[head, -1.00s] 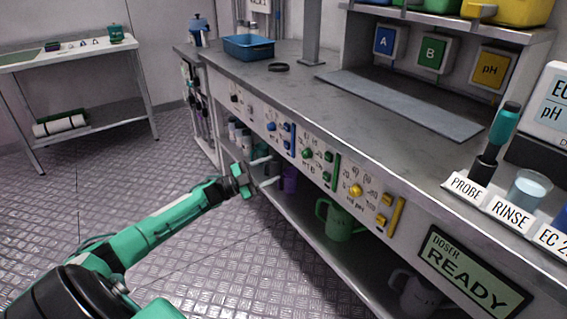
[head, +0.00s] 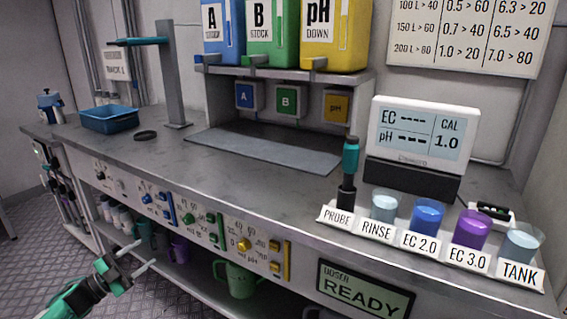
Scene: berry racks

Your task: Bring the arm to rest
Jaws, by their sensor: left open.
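My left arm comes in at the lower left. Its gripper (head: 140,256) is open and empty, with its two light fingers apart. It is in front of the bench's lower shelf, below the front panel of knobs (head: 190,215). A purple mug (head: 179,249) and a green mug (head: 237,280) stand on the shelf to the right of the fingers. I cannot tell from this view how far the fingers are from the shelf edge. My right gripper is not in view.
The bench top (head: 250,185) is mostly clear in the middle. A blue tray (head: 109,119) and a dark ring (head: 145,135) are at the left. A probe (head: 347,180) and several labelled cups, including the purple one (head: 471,228), line the right front edge. A meter (head: 422,130) stands behind them.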

